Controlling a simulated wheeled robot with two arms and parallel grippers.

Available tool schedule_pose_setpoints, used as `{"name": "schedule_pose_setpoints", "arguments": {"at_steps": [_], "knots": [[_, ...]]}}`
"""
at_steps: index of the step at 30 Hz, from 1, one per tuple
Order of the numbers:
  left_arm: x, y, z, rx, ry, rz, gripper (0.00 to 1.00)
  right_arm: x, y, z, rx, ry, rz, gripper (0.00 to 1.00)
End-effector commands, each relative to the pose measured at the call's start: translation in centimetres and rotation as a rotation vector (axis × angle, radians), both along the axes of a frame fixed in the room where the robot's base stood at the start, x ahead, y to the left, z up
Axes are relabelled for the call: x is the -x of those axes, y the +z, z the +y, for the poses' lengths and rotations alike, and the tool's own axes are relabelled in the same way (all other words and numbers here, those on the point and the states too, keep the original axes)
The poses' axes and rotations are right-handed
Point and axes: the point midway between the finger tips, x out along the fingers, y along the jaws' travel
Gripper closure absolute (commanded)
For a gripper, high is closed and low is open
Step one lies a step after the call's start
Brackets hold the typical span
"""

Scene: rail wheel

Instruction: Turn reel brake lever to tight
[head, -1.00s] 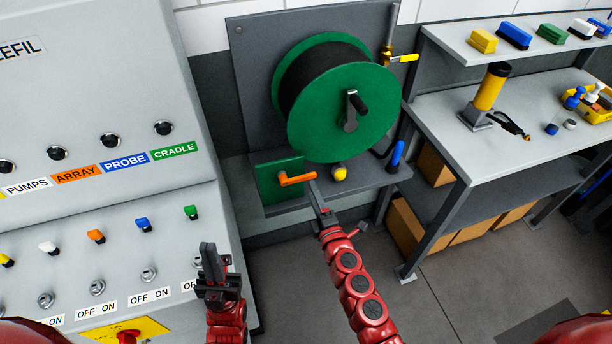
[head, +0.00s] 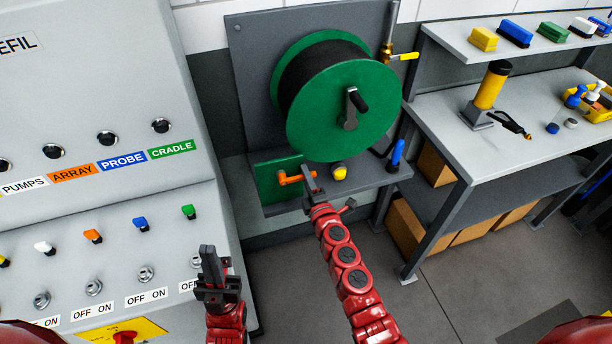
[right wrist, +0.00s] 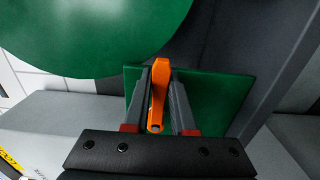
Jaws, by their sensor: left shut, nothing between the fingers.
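The orange brake lever (head: 290,180) sits on a green plate (head: 268,184) below the green reel (head: 345,108). In the head view it points right, nearly level, and its right end is partly hidden by my right gripper (head: 310,182). In the right wrist view the lever (right wrist: 159,92) lies between the two fingers of my right gripper (right wrist: 162,100). Gaps show beside the lever, so the fingers look open around it; contact at the tips is unclear. My left gripper (head: 208,262) is shut and empty, upright in front of the grey control panel.
A yellow knob (head: 340,172) and a blue handle (head: 397,153) stand right of the lever on the reel's shelf. The control panel (head: 90,185) with switches stands at the left. A workbench (head: 520,120) with tools stands at the right.

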Motion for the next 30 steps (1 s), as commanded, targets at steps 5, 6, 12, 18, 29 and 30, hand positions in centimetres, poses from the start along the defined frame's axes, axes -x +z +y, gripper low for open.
{"name": "schedule_pose_setpoints", "arguments": {"at_steps": [5,6,12,18,29,30], "knots": [[0.00,0.00,0.00,0.000,0.000,0.000,1.00,0.01,-0.02,0.00,0.000,0.000,0.000,1.00],[0.00,0.00,0.00,0.000,0.000,0.000,1.00,0.01,-0.02,0.00,0.000,0.000,0.000,1.00],[0.00,0.00,0.00,0.000,0.000,0.000,1.00,0.02,-0.03,-0.01,0.000,0.000,0.001,1.00],[0.00,0.00,0.00,0.000,0.000,0.000,1.00,0.03,-0.04,-0.01,0.000,0.000,0.001,1.00],[0.00,-0.01,0.00,0.000,0.000,0.000,1.00,0.03,-0.05,0.00,0.000,0.000,0.001,1.00],[0.01,0.00,0.00,0.000,0.000,0.000,1.00,0.03,-0.06,0.00,0.000,0.000,0.001,1.00]]}}
